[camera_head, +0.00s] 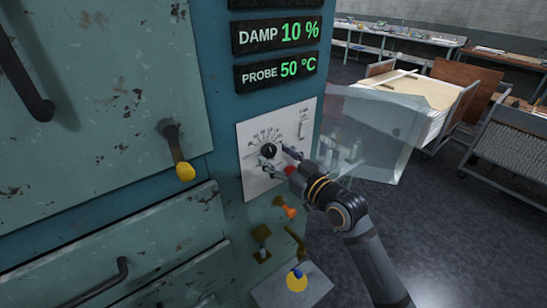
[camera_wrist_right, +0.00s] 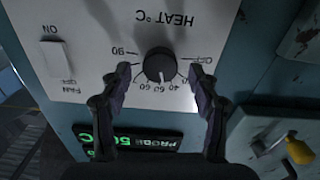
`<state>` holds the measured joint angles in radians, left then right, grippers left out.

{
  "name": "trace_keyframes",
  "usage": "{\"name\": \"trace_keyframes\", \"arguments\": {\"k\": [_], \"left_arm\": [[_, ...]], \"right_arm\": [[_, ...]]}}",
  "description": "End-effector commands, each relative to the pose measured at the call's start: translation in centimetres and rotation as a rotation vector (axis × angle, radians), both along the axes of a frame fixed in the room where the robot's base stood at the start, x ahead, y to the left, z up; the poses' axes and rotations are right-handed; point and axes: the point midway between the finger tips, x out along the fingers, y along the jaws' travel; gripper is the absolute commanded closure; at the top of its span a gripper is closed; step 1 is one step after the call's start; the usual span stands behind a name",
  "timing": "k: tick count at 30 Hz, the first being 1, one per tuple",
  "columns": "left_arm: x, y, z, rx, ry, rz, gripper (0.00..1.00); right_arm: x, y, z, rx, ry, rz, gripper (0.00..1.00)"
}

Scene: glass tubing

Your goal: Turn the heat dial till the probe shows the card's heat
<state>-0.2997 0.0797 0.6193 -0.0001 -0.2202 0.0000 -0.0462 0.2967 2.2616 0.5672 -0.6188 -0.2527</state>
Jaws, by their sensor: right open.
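The black heat dial (camera_head: 268,150) is on a pale control panel (camera_head: 250,187) on the teal cabinet. In the right wrist view the dial (camera_wrist_right: 160,65) sits under the upside-down words HEAT °C, with a ring of numbers. A pale mark on it faces the numbers, but its exact setting is too small to tell. The probe display (camera_head: 277,71) reads 50 °C. My right gripper (camera_head: 279,160) is open at the dial; in the wrist view its fingers (camera_wrist_right: 160,73) stand on either side, apart from it. I see no readable card. My left gripper is out of view.
The damp display (camera_head: 277,34) reads 10 %. A fan switch (camera_wrist_right: 57,60) is beside the dial. Below the panel are an orange-tipped lever (camera_head: 287,209) and a plate with a yellow disc (camera_head: 297,282). A clear sheet (camera_head: 385,130) stands right of the panel.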

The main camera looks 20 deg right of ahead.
Motion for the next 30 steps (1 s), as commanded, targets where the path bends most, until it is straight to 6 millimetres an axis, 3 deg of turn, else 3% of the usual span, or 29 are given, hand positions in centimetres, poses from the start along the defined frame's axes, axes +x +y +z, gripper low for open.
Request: {"name": "trace_keyframes", "arguments": {"k": [6,14,26,30], "left_arm": [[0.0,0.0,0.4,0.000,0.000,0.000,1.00],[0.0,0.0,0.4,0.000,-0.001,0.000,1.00],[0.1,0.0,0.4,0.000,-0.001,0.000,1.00],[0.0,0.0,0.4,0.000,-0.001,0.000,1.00]], "right_arm": [[1.5,0.6,0.1,0.001,0.001,0.002,0.39],[1.6,0.7,0.0,-0.002,0.000,0.002,0.39],[1.6,0.7,0.0,-0.002,0.000,0.002,0.91],[1.6,0.7,0.0,0.002,0.003,0.001,0.93]]}}
